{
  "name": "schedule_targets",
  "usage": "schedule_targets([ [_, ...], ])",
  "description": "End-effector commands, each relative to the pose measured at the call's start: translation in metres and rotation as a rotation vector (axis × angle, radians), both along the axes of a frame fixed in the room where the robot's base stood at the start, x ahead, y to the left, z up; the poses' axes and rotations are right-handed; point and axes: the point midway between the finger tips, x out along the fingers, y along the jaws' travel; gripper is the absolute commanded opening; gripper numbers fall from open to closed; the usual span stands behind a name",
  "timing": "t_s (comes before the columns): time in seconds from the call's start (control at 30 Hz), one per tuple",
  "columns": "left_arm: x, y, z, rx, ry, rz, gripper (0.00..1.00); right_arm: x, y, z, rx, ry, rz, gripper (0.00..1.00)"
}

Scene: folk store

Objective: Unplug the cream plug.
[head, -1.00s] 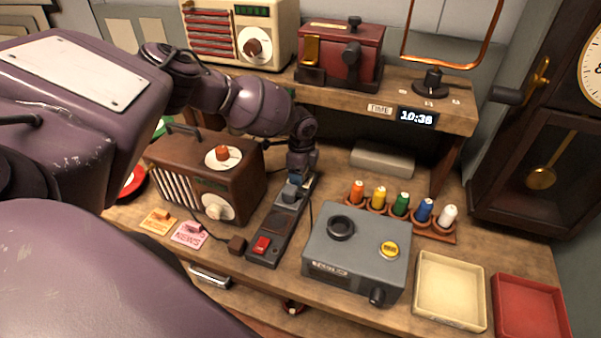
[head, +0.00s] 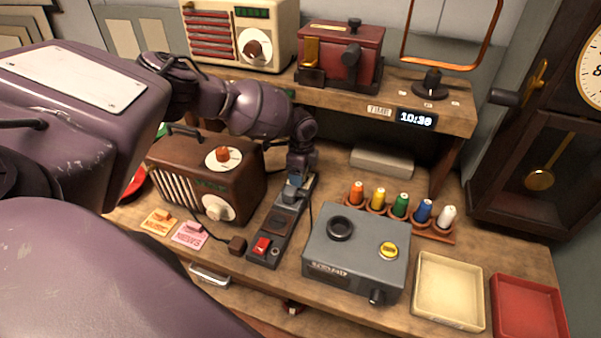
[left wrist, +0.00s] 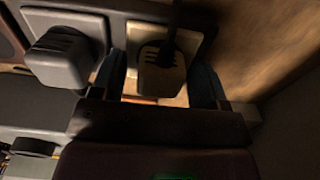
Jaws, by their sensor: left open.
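The cream plug (left wrist: 161,72) sits in a socket at the top middle of the left wrist view, with a dark cord rising from it. My left gripper (left wrist: 159,88) is open, with one finger on each side of the plug; I cannot tell whether they touch it. A grey plug (left wrist: 62,58) sits in the neighbouring socket to the left. In the head view my left gripper (head: 298,178) is down at the far end of the dark power strip (head: 265,255), and the cream plug is hidden there. My right gripper is not in view.
The strip has a red switch (head: 262,245). A brown radio (head: 180,185) stands left of it, and a grey box (head: 340,265) stands close on its right. A shelf (head: 340,92) overhangs behind. Cream (head: 447,318) and red trays lie at the right.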

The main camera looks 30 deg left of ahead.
Motion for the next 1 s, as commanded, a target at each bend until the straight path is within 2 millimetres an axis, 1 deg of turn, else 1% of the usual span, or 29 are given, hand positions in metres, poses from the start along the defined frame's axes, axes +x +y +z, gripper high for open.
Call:
schedule_targets([
  [0.23,-0.0002,0.0001,-0.0002,0.0,0.001,0.0,0.68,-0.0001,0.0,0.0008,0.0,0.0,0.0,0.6],
  [0.27,-0.0002,0.0001,-0.0002,0.0,0.001,0.0,0.65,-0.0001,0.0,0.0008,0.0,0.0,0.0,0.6],
  [0.6,-0.0002,0.0003,-0.0001,0.0,0.0,0.001,0.13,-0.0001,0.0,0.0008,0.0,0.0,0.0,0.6],
  [0.67,-0.0002,0.0003,-0.0001,0.0,0.0,0.001,0.04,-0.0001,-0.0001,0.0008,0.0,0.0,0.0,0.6],
  [1.0,0.0002,0.0006,0.0088,-0.001,0.0,0.001,0.04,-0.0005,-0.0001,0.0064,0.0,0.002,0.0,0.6],
])
